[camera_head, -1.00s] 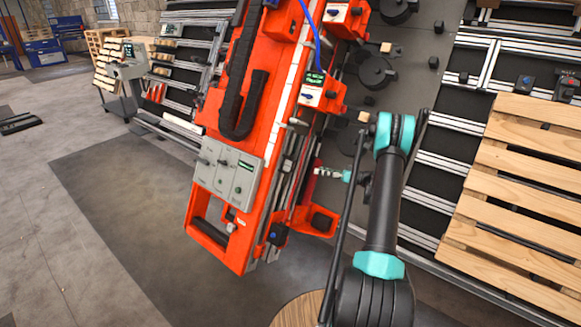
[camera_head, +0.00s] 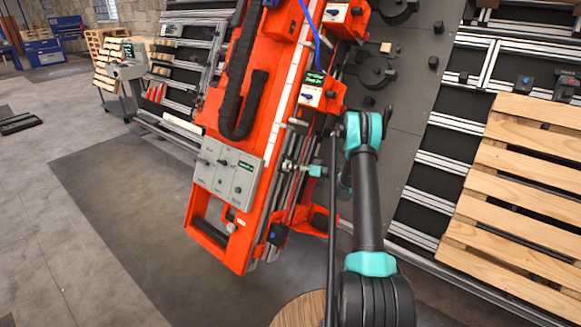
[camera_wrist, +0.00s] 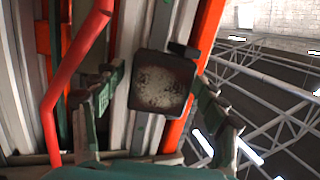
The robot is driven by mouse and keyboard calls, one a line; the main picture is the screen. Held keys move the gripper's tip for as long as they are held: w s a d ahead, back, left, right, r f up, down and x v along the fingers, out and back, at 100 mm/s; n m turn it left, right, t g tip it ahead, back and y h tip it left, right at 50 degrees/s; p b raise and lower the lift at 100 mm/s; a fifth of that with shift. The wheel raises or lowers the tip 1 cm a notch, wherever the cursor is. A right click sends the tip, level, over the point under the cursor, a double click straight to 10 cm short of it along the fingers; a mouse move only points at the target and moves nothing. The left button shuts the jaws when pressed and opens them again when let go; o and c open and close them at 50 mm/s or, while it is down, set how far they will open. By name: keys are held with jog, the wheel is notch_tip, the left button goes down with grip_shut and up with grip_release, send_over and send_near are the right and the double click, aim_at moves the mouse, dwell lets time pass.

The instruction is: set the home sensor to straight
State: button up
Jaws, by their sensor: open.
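My gripper (camera_head: 289,166) is at the right side of the orange gantry beam (camera_head: 262,190), level with the grey control panel. In the wrist view my gripper (camera_wrist: 158,84) is open, with one finger on each side of a dark square block (camera_wrist: 160,82) with a worn, speckled pale face. The block sits in front of pale metal rails and looks slightly tilted. I cannot tell whether the fingers touch it. No readable label shows which part is the home sensor; this block may be it. In the head view my gripper hides that spot.
A red hose or bar (camera_wrist: 72,65) runs close by the left finger. The grey control panel (camera_head: 228,173) is on the beam's face. An orange box with a display (camera_head: 318,92) sits above my gripper. Open floor is at left.

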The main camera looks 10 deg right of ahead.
jog(key=c, duration=1.1)
jog(key=shift+s+d+m+t+h, duration=0.1)
jog(key=shift+s+m+t+h, duration=0.05)
jog(key=shift+m+t+h, duration=0.8)
jog(key=shift+s+d+m+t+h, duration=0.15)
jog(key=shift+m+t+h, duration=0.55)
jog(key=shift+h, duration=0.35)
jog(key=shift+c, duration=0.2)
jog(key=o, duration=1.1)
jog(key=shift+a, duration=0.1)
jog(key=shift+o, duration=0.2)
jog(key=v, duration=1.2)
jog(key=shift+r, duration=0.1)
